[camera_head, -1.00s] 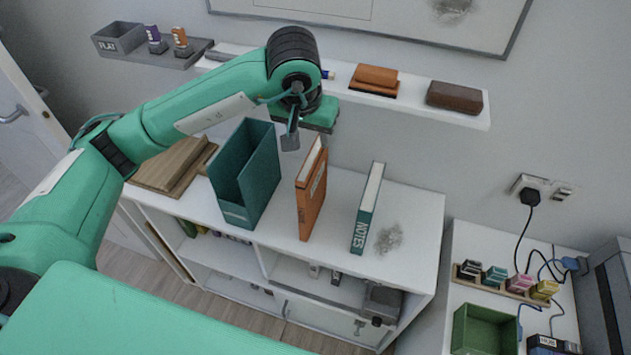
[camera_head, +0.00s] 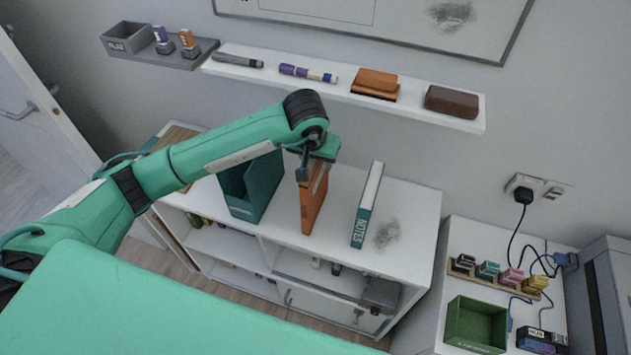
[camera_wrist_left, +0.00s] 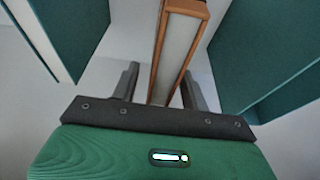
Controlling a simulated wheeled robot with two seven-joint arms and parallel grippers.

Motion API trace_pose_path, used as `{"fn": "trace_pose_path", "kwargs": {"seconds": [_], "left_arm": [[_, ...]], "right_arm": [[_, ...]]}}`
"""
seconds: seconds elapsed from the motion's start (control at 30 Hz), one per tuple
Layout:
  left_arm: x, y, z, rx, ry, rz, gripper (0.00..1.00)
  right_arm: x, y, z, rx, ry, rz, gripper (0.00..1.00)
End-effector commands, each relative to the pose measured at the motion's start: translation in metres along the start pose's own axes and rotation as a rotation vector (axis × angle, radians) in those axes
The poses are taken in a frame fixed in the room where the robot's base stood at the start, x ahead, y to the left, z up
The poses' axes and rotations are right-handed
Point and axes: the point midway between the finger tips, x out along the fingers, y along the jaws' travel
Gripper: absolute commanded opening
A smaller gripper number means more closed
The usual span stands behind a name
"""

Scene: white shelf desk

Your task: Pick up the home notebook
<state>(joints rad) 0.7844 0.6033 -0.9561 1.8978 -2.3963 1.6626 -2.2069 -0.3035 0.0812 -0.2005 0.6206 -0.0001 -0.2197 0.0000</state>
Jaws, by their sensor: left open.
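An orange notebook (camera_head: 314,203) stands upright on the white shelf desk; I take it as the home notebook, though its spine lettering is not readable. My left gripper (camera_head: 305,165) is at its top end and covers part of it. In the left wrist view, the orange notebook (camera_wrist_left: 178,45) shows its pale page edge and reaches down between the two dark fingers of my left gripper (camera_wrist_left: 160,88). The fingers are apart, one on each side, and I cannot tell if either touches. My right gripper is not in view.
A teal file holder (camera_head: 238,203) stands close left of the orange notebook. A teal book marked NOTES (camera_head: 365,212) stands to its right with a gap. A wall shelf (camera_head: 335,88) with markers and erasers runs behind. The desk top (camera_head: 415,215) is clear at right.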

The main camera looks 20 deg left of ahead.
Motion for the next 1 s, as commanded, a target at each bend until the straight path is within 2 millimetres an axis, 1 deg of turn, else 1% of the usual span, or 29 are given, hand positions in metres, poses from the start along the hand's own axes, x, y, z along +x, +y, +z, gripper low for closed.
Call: {"fn": "trace_pose_path", "kwargs": {"seconds": [0.17, 0.43, 1.0], "left_arm": [[0.005, 0.0, 0.0, -0.001, 0.0, -0.001, 0.45], [0.005, 0.0, 0.0, 0.0, 0.0, 0.0, 0.45], [0.008, 0.0, 0.001, 0.0, 0.001, 0.0, 0.45]], "right_arm": [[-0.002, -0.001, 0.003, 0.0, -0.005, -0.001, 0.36], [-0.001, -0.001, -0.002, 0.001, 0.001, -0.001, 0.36], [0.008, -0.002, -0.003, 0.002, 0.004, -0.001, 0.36]]}}
